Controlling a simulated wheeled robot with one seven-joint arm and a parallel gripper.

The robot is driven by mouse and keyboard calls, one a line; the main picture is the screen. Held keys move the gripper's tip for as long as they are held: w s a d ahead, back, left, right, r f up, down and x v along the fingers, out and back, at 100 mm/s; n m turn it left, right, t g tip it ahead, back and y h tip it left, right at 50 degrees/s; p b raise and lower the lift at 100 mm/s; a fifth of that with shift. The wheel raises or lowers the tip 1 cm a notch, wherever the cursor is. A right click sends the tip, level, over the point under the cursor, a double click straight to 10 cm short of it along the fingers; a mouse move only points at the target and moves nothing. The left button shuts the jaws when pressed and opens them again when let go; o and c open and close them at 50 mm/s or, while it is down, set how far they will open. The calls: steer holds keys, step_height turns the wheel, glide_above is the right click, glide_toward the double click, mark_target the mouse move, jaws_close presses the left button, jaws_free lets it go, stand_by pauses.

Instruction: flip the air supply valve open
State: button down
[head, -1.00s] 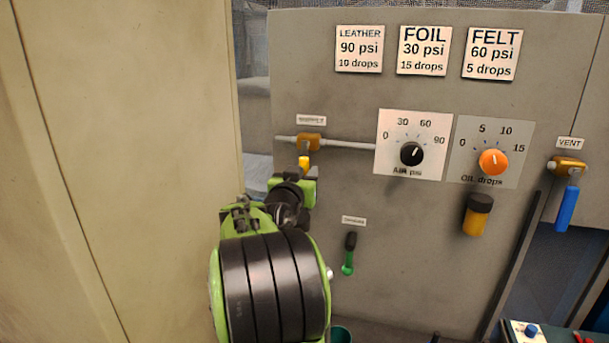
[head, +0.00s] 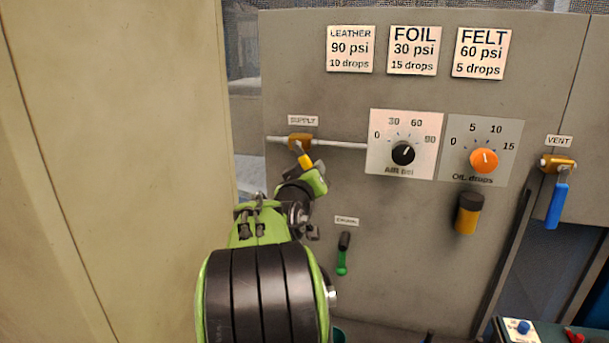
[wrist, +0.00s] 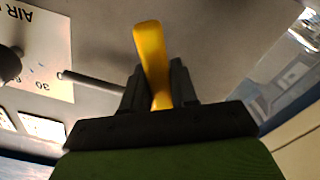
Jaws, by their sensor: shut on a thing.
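The supply valve has a brass body (head: 300,140) on a horizontal grey pipe, under a label reading SUPPLY. Its yellow lever (head: 305,160) hangs down from the body, tilted a little to the lower right. My gripper (head: 313,172) is at the lever's lower end, just below the valve. In the wrist view the yellow lever (wrist: 151,55) stands between the two dark fingers of my gripper (wrist: 158,88), which are shut on it. The lever's gripped end is partly hidden by the fingers and palm.
To the right are the air psi dial (head: 403,154) and the orange oil drops dial (head: 484,160). A green-handled lever (head: 342,260) is below, and a blue vent lever (head: 556,205) hangs at far right. A beige panel (head: 120,170) stands close on the left.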

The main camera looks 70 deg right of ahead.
steer(key=s+r+n, duration=0.1)
steer(key=n, duration=0.1)
steer(key=shift+s+d+r+n, duration=0.1)
steer(key=shift+s+n, duration=0.1)
steer(key=shift+n, duration=0.2)
steer(key=n, duration=0.1)
steer(key=s+r+n+p, duration=0.1)
steer(key=shift+d+r+n, duration=0.1)
steer(key=shift+r+n, duration=0.05)
steer(key=shift+n, duration=0.25)
steer(key=r+n, duration=0.1)
steer(key=n+p, duration=0.1)
steer(key=n, duration=0.1)
steer(key=shift+s+r, duration=0.3)
steer(key=shift+r, duration=0.1)
steer(key=shift+s+r+n+p, duration=0.1)
steer(key=shift+r+n+p, duration=0.6)
steer(key=shift+n, duration=0.8)
steer(key=shift+r, duration=0.1)
steer(key=c, duration=1)
jaws_free()
steer(key=shift+o, duration=0.2)
